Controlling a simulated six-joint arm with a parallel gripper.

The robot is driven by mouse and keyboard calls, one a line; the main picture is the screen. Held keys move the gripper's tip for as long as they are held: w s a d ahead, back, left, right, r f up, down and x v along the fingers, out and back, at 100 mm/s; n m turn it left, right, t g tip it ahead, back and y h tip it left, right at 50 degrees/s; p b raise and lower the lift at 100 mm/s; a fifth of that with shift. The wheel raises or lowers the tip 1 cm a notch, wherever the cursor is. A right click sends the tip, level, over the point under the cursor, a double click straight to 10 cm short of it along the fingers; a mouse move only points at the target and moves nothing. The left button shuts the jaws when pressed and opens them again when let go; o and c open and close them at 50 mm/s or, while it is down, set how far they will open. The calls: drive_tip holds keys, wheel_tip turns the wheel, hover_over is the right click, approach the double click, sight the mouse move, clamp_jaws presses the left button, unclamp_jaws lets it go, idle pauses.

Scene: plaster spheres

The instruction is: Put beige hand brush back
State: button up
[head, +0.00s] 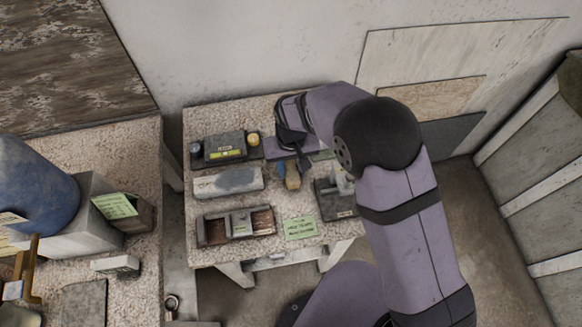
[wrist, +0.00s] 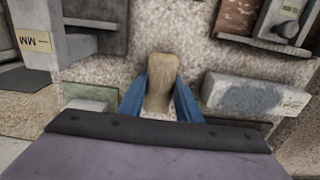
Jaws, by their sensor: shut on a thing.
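The beige hand brush (wrist: 161,72) is between the blue fingers of my gripper (wrist: 161,92) in the wrist view. The gripper is shut on it, and its beige end sticks out past the fingertips. In the head view, my gripper (head: 287,172) is over the back middle of the speckled table, with a small tan part of the brush (head: 293,182) showing at the fingers. The rest of the brush is hidden by the gripper. I cannot tell whether the brush touches the table.
A pale block with a grey patch (head: 228,181), a dark tray with a yellow label (head: 224,149) and a brown tray (head: 236,226) lie left of my gripper. A dark holder (head: 336,203) stands right. A green note (head: 300,228) lies in front. Bare tabletop (head: 283,205) shows between.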

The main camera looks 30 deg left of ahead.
sight(291, 169)
drive_tip(key=shift+f, duration=0.35)
drive_tip(key=shift+f, duration=0.2)
drive_tip(key=o, duration=0.9)
drive_tip(key=shift+o, duration=0.2)
wheel_tip(291, 169, up, 12)
drive_tip(key=b, duration=0.4)
drive_tip(key=shift+r, duration=0.25)
